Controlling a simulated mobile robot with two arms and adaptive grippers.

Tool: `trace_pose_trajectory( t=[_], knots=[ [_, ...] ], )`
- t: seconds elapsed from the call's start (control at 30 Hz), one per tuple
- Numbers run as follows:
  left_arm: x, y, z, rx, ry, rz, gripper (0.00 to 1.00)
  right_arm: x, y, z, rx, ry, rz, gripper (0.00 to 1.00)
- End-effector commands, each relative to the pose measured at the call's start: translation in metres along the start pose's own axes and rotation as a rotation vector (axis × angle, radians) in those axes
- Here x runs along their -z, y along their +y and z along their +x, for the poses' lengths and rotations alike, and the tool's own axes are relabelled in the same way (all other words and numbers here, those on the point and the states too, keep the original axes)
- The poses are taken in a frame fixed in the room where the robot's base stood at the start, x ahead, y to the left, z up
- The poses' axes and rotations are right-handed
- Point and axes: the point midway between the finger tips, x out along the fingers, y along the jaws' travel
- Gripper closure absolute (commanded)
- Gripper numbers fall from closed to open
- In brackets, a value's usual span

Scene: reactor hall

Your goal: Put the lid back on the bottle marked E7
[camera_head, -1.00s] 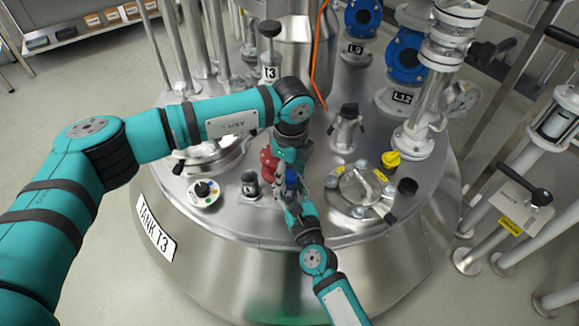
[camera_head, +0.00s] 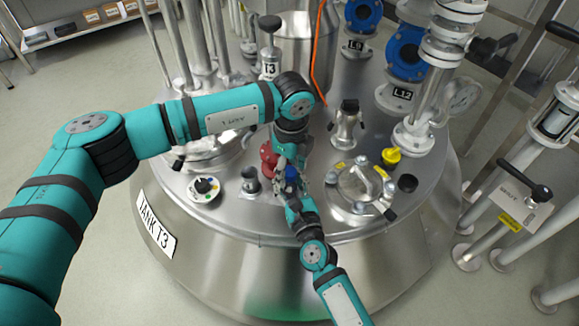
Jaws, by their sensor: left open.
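No label E7 can be read in the view, and I cannot make out the bottle or its lid for certain. A small blue object (camera_head: 291,174) shows between my two grippers above the tank top; it is mostly covered, and I cannot tell what it is. My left gripper (camera_head: 281,164) points down at the end of the teal arm from the left. It is open, close beside the blue object. My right gripper (camera_head: 289,190) reaches up from the bottom to the same spot. Its fingers are too small and overlapped to tell their state.
Tall pipes and blue-flanged valves (camera_head: 405,55) crowd the back. A shelf (camera_head: 90,22) stands far left.

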Motion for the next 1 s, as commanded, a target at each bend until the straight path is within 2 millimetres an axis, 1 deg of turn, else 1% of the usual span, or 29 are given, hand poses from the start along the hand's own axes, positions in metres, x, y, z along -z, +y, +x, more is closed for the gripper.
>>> trace_pose_trajectory(
  t=[0.03,0.17,0.43,0.5,0.7,0.77,0.9,0.93,1.0],
  knots=[
    [0.000,0.000,0.000,0.000,0.000,0.000,0.46,0.008,0.002,-0.003,-0.005,0.015,0.001,1.00],
    [0.000,0.000,-0.007,0.000,0.000,0.000,0.46,0.008,0.002,-0.003,-0.005,0.015,0.001,1.00],
    [0.000,0.000,-0.041,0.002,0.000,0.001,0.46,0.008,0.002,-0.003,-0.005,0.015,0.001,1.00],
    [0.000,0.000,-0.044,0.000,-0.001,0.000,0.46,0.008,0.002,-0.003,-0.005,0.015,0.001,1.00],
    [0.000,0.000,-0.045,-0.001,0.000,0.000,0.46,0.008,0.002,-0.003,-0.005,0.015,0.001,1.00],
    [0.000,0.000,-0.045,-0.001,0.000,0.000,0.39,0.008,0.002,-0.003,-0.005,0.015,0.001,1.00],
    [0.000,0.000,-0.045,-0.001,0.000,0.000,0.21,0.008,0.002,-0.003,-0.005,0.015,0.001,1.00],
    [0.000,0.000,-0.045,-0.001,0.000,0.000,0.19,0.008,0.002,-0.003,-0.005,0.015,0.001,1.00],
    [0.000,0.000,-0.044,-0.001,0.000,0.000,0.19,0.008,0.002,-0.003,-0.005,0.015,0.001,1.00]
  ],
)
